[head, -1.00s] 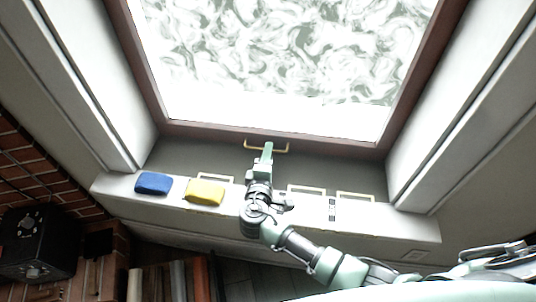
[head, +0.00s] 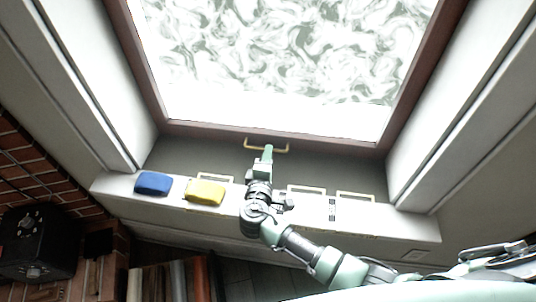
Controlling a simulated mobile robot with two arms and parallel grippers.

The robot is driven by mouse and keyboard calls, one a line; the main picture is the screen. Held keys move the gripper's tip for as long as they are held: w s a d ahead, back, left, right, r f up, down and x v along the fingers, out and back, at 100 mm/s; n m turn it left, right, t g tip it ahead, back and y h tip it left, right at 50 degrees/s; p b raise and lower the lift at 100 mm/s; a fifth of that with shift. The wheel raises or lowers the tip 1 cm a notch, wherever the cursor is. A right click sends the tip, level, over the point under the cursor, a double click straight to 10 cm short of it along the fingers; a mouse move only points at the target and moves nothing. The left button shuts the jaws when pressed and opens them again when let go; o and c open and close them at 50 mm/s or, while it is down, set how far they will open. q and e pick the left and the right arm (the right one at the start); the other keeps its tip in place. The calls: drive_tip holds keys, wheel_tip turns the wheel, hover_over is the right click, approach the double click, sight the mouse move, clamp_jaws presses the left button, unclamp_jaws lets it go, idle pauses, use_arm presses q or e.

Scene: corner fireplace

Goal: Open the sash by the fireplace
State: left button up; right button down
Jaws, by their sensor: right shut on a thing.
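The sash (head: 270,128) has a dark reddish-brown frame around a bright, swirl-patterned pane and fills the top of the head view. A brass bar handle (head: 281,150) sits along the middle of its bottom rail. My right gripper (head: 267,152) reaches up over the sill and is shut on the handle, its green fingers covering the handle's middle. The sash looks closed against its frame; a small gap could not be told from here. My left gripper is out of view.
On the white sill (head: 385,220) lie a blue pad (head: 153,184) and a yellow pad (head: 205,192), left of my right wrist. White reveals flank the window. A brick fireplace wall (head: 30,170) and a black box (head: 38,243) stand at lower left.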

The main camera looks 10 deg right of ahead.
idle(0.8)
wheel_tip(320, 180, up, 29)
drive_tip(key=p, duration=2.1)
drive_tip(key=c, duration=1.5)
unclamp_jaws()
drive_tip(key=shift+f, duration=0.2)
drive_tip(key=b+v, duration=0.2)
drive_tip(key=v, duration=0.5)
drive_tip(key=shift+s+a, duration=0.15)
drive_tip(key=shift+s, duration=0.25)
